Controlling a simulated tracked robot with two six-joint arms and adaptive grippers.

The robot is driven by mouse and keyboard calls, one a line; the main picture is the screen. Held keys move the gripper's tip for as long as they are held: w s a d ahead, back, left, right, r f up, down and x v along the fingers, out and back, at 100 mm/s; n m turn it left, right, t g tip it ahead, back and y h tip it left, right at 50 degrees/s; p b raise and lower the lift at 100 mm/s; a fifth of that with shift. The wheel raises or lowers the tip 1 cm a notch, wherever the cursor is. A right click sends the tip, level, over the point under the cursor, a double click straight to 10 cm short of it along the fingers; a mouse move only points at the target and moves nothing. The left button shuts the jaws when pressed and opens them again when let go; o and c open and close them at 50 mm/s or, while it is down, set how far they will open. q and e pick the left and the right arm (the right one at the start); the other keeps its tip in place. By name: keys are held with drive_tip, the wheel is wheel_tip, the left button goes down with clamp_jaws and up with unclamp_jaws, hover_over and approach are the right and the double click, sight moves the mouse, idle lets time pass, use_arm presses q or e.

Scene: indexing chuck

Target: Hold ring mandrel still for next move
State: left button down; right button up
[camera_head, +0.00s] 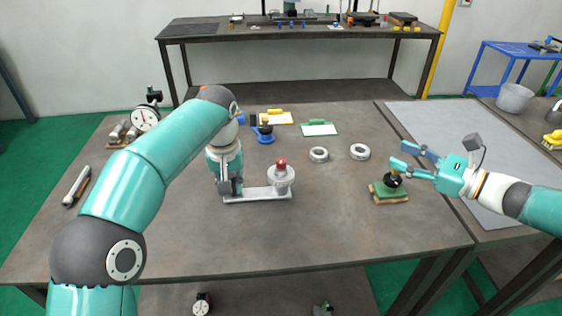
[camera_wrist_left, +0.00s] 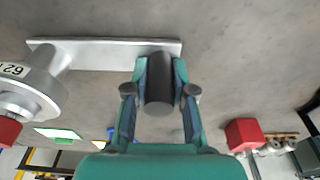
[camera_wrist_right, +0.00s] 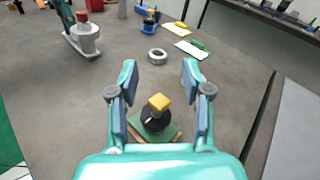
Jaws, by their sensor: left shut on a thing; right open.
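The ring mandrel fixture is a silver flat bar (camera_head: 258,194) with a stepped round silver hub (camera_head: 281,180) and a red knob (camera_head: 281,163) at its right end. In the left wrist view the numbered hub (camera_wrist_left: 32,85) is at the left edge. My left gripper (camera_head: 234,188) is shut around a dark upright cylinder (camera_wrist_left: 160,85) at the bar's other end; its fingers (camera_wrist_left: 160,78) touch both sides. My right gripper (camera_head: 407,157) is open and empty, above and beside a black-knobbed tool (camera_head: 392,180) on a green pad (camera_head: 388,195). The tool has a yellow top (camera_wrist_right: 158,102) in the right wrist view.
Two silver rings (camera_head: 318,154) (camera_head: 360,151) lie right of the fixture. A blue-based part (camera_head: 265,134) and a green-edged card (camera_head: 319,129) lie behind it. A dial gauge (camera_head: 146,118) stands at the back left. The table's front middle is clear.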

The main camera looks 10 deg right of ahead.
sight(281, 160)
drive_tip(key=a+f+n+g+y, duration=0.1)
drive_tip(key=a, duration=0.4)
drive_tip(key=a+f+g+y, duration=0.1)
drive_tip(key=a+g+y, duration=0.1)
drive_tip(key=a, duration=0.3)
drive_tip(key=a+n+g+y, duration=0.1)
drive_tip(key=a+g, duration=0.1)
drive_tip(key=a, duration=0.4)
drive_tip(key=shift+f+n+y, duration=0.3)
drive_tip(key=shift+f+y, duration=0.1)
drive_tip(key=x, duration=1.1)
drive_tip(key=shift+a+f, duration=0.1)
drive_tip(key=shift+a, duration=0.15)
drive_tip(key=shift+g, duration=0.4)
clamp_jaws()
